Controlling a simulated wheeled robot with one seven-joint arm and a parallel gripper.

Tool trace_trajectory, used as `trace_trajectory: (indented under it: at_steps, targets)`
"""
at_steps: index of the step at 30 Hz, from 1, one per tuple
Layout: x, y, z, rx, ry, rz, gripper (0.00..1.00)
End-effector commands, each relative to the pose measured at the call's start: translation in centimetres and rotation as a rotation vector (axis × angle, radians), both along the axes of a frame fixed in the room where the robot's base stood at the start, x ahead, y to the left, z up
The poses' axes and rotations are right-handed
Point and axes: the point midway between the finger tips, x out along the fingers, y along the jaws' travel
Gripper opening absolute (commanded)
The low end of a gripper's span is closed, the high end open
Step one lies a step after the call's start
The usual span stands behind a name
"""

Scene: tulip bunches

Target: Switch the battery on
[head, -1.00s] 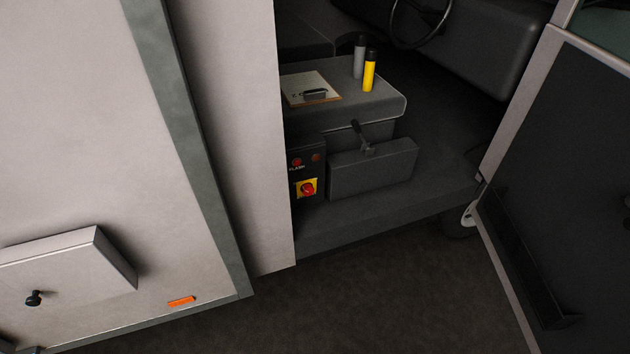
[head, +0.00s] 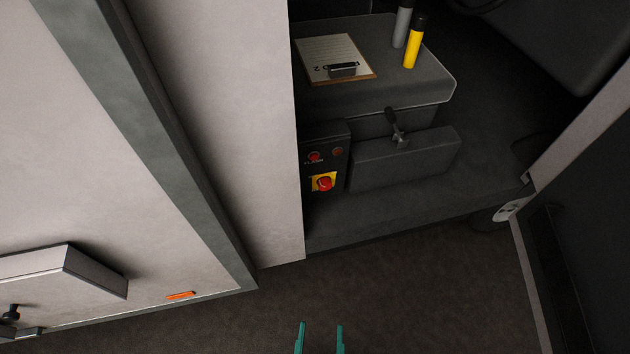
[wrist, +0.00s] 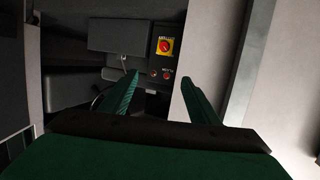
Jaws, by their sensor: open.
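The battery switch (head: 323,183) is a red rotary knob on a yellow plate, low on a dark panel (head: 338,166) at the cab's left edge. In the wrist view the switch (wrist: 165,46) appears upside down, beyond and above the fingertips. My gripper (head: 320,326) is at the bottom of the head view, with two green fingers apart and nothing between them. In the wrist view my gripper (wrist: 159,76) is open, pointing toward the panel and apart from it. The label by the switch is too small to read.
A grey box with a lever (head: 397,140) stands right of the panel. The seat (head: 385,95) above holds a clipboard (head: 337,59) and a yellow bottle (head: 414,42). The pale body wall (head: 225,120) borders the panel's left; an open door (head: 585,220) is at right. The ground between is clear.

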Motion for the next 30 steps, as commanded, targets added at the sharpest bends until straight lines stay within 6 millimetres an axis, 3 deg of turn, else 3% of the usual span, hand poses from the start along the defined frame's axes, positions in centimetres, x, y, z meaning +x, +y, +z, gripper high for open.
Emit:
trace_trajectory:
  at_steps: [9,16,23,30]
  targets:
    - [9.1,-0.4,-6.6,-0.035,0.067,-0.011,0.55]
    - [17.0,-0.6,-9.4,-0.063,0.108,0.039,0.55]
    - [25.5,-1.1,-9.8,-0.104,0.125,0.131,0.55]
    - [33.0,-1.6,-8.0,-0.161,0.120,0.250,0.55]
